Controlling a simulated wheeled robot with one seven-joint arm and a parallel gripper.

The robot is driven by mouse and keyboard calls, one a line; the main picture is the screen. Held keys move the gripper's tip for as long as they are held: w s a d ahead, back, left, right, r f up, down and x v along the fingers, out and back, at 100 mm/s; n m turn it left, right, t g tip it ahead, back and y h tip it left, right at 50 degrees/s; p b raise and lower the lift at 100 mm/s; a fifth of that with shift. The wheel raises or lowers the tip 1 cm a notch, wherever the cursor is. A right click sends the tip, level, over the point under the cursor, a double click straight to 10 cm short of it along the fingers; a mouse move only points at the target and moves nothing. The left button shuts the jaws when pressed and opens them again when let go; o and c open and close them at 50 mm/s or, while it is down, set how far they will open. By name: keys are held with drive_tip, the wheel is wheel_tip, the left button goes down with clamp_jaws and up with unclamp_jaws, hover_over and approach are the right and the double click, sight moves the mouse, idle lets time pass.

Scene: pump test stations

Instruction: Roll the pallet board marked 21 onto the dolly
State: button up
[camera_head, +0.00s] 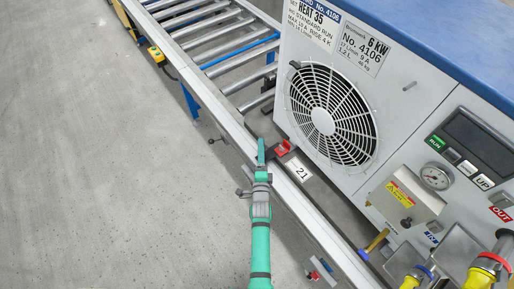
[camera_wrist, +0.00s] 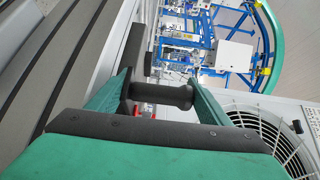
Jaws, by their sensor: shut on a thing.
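The pallet board marked 21 (camera_head: 318,187) is a dark board under a grey and blue pump test unit (camera_head: 408,88). Its white label "21" faces my side, beside a red piece (camera_head: 283,148). My gripper (camera_head: 261,152) is at the board's near edge, left of the label. In the wrist view, the green fingers of my gripper (camera_wrist: 162,96) are shut on a dark round handle (camera_wrist: 170,93) that lies across them. The handle's join to the board is not clear. I cannot pick out the dolly for certain.
A roller track (camera_head: 215,42) with a light side rail runs past the board to the upper left. A yellow control box (camera_head: 158,55) hangs on its side. Yellow-ended hose fittings (camera_head: 480,278) sit at the lower right. The grey floor (camera_head: 90,170) at left is clear.

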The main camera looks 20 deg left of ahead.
drive_tip(key=shift+s+d+f, duration=0.1)
drive_tip(key=shift+s+d, duration=1.95)
drive_tip(key=shift+d, duration=0.6)
drive_tip(key=shift+s+d+f, duration=0.1)
drive_tip(key=shift+s+d, duration=1.9)
drive_tip(key=shift+d, duration=0.6)
drive_tip(key=shift+s+d, duration=2.05)
drive_tip(key=shift+d, duration=0.6)
drive_tip(key=shift+s+d, duration=1.05)
drive_tip(key=shift+d, duration=0.25)
drive_tip(key=shift+s+d, duration=1.05)
drive_tip(key=shift+d, duration=0.3)
drive_tip(key=shift+s+d, duration=1.05)
drive_tip(key=shift+d, duration=0.25)
drive_tip(key=shift+s+d, duration=0.7)
drive_tip(key=shift+d, duration=0.25)
drive_tip(key=shift+s+d, duration=0.65)
drive_tip(key=shift+d, duration=0.3)
drive_tip(key=shift+s+d, duration=0.7)
drive_tip(key=shift+d, duration=0.25)
drive_tip(key=shift+s+d+r, duration=0.1)
drive_tip(key=shift+s+d, duration=0.05)
drive_tip(key=shift+s, duration=0.05)
